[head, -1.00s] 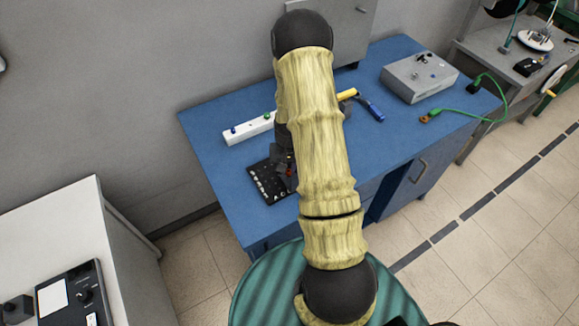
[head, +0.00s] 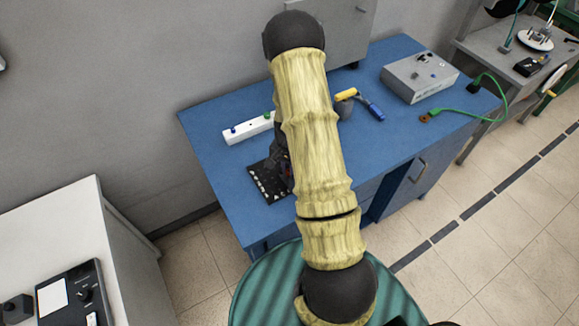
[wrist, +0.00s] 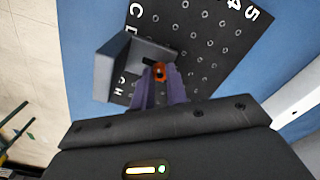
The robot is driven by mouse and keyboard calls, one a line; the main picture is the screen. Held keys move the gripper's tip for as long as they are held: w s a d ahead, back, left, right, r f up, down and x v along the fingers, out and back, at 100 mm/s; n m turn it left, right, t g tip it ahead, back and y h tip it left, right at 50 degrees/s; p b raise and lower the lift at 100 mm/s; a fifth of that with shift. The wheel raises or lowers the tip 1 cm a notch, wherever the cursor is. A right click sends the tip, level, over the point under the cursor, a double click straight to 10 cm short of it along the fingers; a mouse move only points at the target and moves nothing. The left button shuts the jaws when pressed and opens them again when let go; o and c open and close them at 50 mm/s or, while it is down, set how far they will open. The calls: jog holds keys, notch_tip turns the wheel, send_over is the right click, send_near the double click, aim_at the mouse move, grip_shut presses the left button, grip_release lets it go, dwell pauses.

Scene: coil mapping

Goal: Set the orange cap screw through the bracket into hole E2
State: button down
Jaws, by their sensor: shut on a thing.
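In the wrist view, my gripper (wrist: 158,78) is shut on the orange cap screw (wrist: 159,70), whose head shows between the purple fingertips. The grey angled bracket (wrist: 118,64) stands on the black hole board (wrist: 205,38), with its upright wall left of the fingers. The screw is over or beside the bracket's flat foot. I cannot tell whether its shank has entered the bracket or a hole. Hole E2 cannot be picked out; fingers and bracket cover that part. In the head view, the board (head: 262,187) is partly hidden by my arm.
The board lies on the blue bench (head: 225,180). Behind it is a white bar (head: 247,128) with coloured knobs. The bench left of the board is clear.

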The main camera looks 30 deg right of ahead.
jog(key=c, duration=1.3)
grip_release()
jog(key=shift+f, duration=0.1)
jog(key=shift+r, duration=0.65)
notch_tip(320, 180, up, 16)
jog(key=b, duration=0.3)
jog(key=shift+r, duration=0.1)
